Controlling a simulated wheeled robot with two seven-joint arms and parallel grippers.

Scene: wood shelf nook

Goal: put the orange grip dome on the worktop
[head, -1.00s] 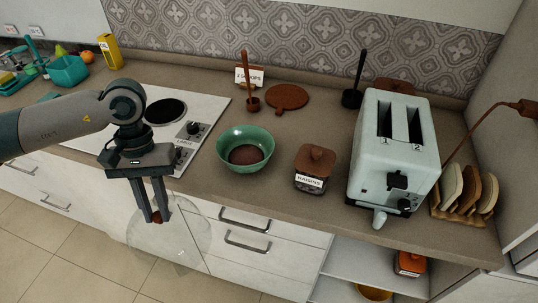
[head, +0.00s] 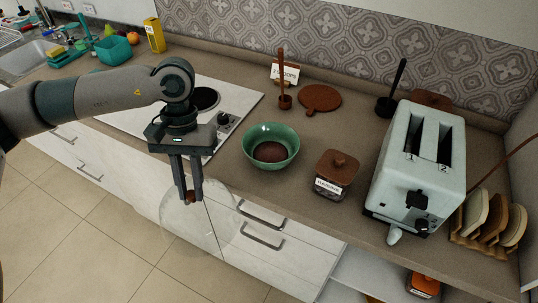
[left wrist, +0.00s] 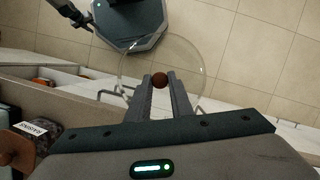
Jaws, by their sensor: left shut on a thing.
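The orange grip dome (head: 196,228) is a clear, see-through dome with a small orange-brown knob on top. My left gripper (head: 191,197) is shut on the knob, and the dome hangs below the fingers. It hangs in front of the white drawers, beyond the front edge of the worktop (head: 312,133). In the left wrist view the knob (left wrist: 160,80) sits between the fingertips, with the faint dome outline around it over the floor. My right gripper is outside the head view; a dark arm part of mine shows at the left wrist view's top left, too little to read its jaws.
On the worktop stand a green bowl (head: 271,148), a raisins jar (head: 333,176), a pale toaster (head: 414,165) and a toast rack (head: 490,220). A hob (head: 222,97) lies left of the bowl. A bare strip shows between bowl and jar. Drawer handles (head: 262,235) stick out below.

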